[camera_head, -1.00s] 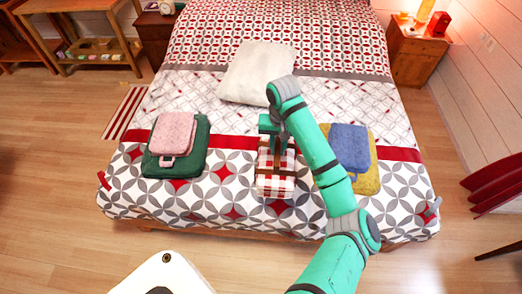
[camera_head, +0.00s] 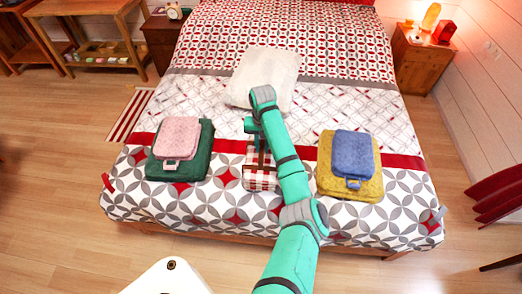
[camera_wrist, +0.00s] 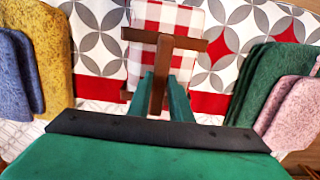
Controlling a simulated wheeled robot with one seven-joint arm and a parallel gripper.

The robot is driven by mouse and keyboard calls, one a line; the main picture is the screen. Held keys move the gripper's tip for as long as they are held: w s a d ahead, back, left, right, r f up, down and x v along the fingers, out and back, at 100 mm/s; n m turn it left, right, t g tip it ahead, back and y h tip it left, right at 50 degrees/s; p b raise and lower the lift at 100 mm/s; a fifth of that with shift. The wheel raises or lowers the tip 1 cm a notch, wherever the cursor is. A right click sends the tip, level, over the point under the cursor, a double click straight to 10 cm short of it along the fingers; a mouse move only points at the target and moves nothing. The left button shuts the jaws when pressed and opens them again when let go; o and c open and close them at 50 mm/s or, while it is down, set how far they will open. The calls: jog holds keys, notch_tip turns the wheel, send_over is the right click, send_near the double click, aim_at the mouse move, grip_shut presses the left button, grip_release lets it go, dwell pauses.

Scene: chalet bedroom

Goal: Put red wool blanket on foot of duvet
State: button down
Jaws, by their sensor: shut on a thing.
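The folded red-and-white checked blanket (camera_head: 259,180), bound with brown straps, is over the patterned foot of the duvet (camera_head: 205,205), between two stacks of folded blankets. In the wrist view, the checked blanket (camera_wrist: 190,22) shows beyond the crossed brown straps. My gripper (camera_head: 257,142) points down at it and is shut on its upright brown strap; the green fingers (camera_wrist: 163,85) flank the strap in the wrist view. My arm hides part of the blanket's right side. I cannot tell whether its underside touches the duvet.
A pink blanket (camera_head: 178,135) lies on a green one (camera_head: 205,160) at left. A blue blanket (camera_head: 353,155) lies on a yellow one (camera_head: 335,185) at right. A white pillow (camera_head: 275,65) lies further up the bed. Bare duvet separates the stacks from the checked blanket.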

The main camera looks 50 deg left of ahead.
jog(key=shift+w+a+f, duration=0.2)
jog(key=shift+a+f, duration=0.2)
jog(key=shift+f, duration=1.45)
jog(key=shift+d+f, duration=0.1)
jog(key=shift+f, duration=0.1)
jog(key=c, duration=1.6)
grip_release()
notch_tip(320, 180, up, 12)
jog(key=shift+r, duration=0.15)
